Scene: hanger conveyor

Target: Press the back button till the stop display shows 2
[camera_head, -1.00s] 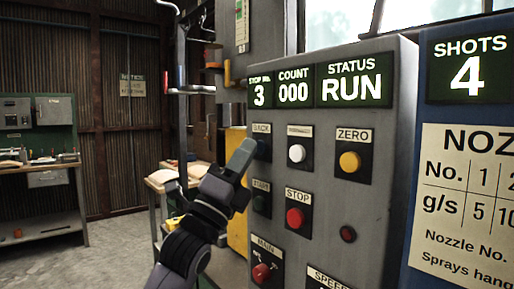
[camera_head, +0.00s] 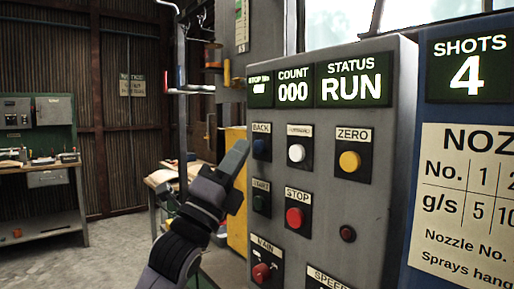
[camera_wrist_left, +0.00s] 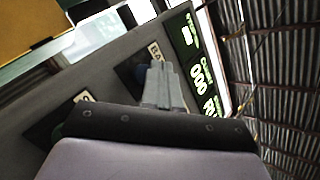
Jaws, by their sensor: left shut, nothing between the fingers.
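The dark blue back button (camera_head: 261,147) sits under its BACK label at the upper left of the grey panel. My left gripper (camera_head: 242,149) is shut and empty, its fingertips just left of the button in the head view. In the left wrist view the fingertips (camera_wrist_left: 160,72) partly cover the blue button (camera_wrist_left: 143,71); I cannot tell whether they touch it. The stop display (camera_head: 260,87) has a smeared, unreadable digit. My right gripper is not in view.
A white button (camera_head: 296,153) and a yellow ZERO button (camera_head: 349,161) are to the right. A green START button (camera_head: 261,203) and a red STOP button (camera_head: 295,217) are below. The count display (camera_head: 293,90) reads 000 and the status display (camera_head: 350,85) reads RUN.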

